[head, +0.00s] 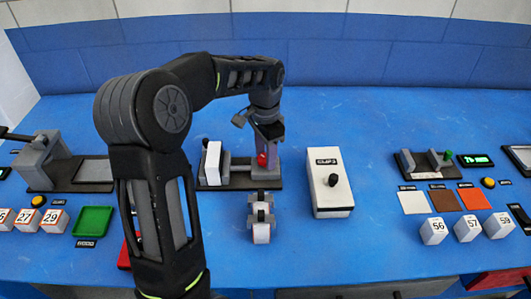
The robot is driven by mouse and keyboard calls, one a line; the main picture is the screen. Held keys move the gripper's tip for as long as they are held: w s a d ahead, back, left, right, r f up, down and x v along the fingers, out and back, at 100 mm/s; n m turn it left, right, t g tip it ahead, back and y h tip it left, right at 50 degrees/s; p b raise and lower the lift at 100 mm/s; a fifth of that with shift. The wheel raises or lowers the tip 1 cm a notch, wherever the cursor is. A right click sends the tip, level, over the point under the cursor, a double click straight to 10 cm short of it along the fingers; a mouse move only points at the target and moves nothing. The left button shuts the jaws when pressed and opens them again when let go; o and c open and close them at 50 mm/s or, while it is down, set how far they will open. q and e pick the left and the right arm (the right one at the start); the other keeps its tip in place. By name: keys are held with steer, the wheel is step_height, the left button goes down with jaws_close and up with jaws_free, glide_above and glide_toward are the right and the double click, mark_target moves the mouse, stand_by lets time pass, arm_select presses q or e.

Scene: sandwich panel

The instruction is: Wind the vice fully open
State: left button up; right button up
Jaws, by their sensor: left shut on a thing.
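The vice stands on a dark base (240,184) in the middle of the blue table, with grey jaw blocks. A white block (212,160) stands upright at the left end of the base, and a gap shows between it and the grey block at the right. A red knob (262,160) shows at the right end of the vice. My left gripper (268,148) comes down over this end from above and is shut on the red knob. The fingers partly hide the knob and the right end of the vice. My right gripper is not in view.
A white box with a black knob (332,181) stands right of the vice. A small grey and white piece (262,218) is in front. A green tray (93,220) and numbered blocks lie at left; coloured tiles (442,200) lie at right. The table behind is clear.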

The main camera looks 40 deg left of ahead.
arm_select(q)
steer(key=shift+c, duration=0.9)
steer(key=shift+n, duration=0.4)
steer(key=n, duration=0.5)
steer(key=shift+p, duration=0.35)
steer(key=n, duration=0.7)
steer(key=shift+n+p, duration=0.3)
steer(key=shift+p, duration=0.1)
steer(key=n+p, duration=0.1)
steer(key=n, duration=0.5)
steer(key=shift+r, duration=0.1)
steer(key=n+p, duration=0.2)
steer(key=n, duration=0.4)
steer(key=shift+n, duration=0.4)
